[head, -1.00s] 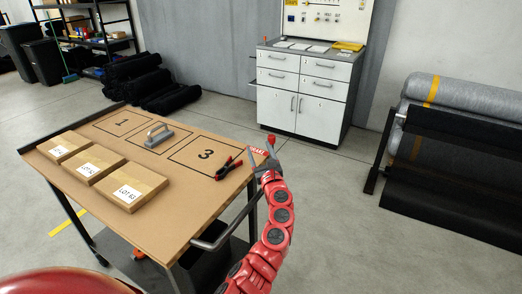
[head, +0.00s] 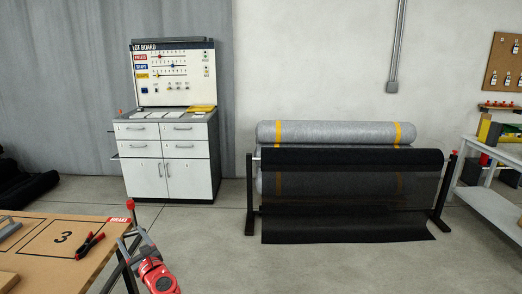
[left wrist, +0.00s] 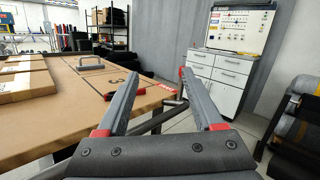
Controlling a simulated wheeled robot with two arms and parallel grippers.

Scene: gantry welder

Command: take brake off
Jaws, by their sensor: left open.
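The brake lever has a red knob (head: 130,204) on a thin stem at the right corner of the cart (head: 95,262). The red BRAKE label (head: 119,220) lies on the cart top beside it, and also shows in the left wrist view (left wrist: 167,87). My left gripper (head: 137,240) is at this corner, just below the knob in the head view. In the left wrist view its two grey fingers (left wrist: 160,74) are apart with nothing gripped between them. A red spot by the right fingertip may be the knob; contact cannot be told. My right gripper is out of view.
A red-and-black clamp (head: 89,245) lies on the cart near square 3. Cartons (left wrist: 22,79) sit on the cart at left. A white cabinet (head: 167,160) stands behind, and a roll rack (head: 350,195) stands right. Floor between is clear.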

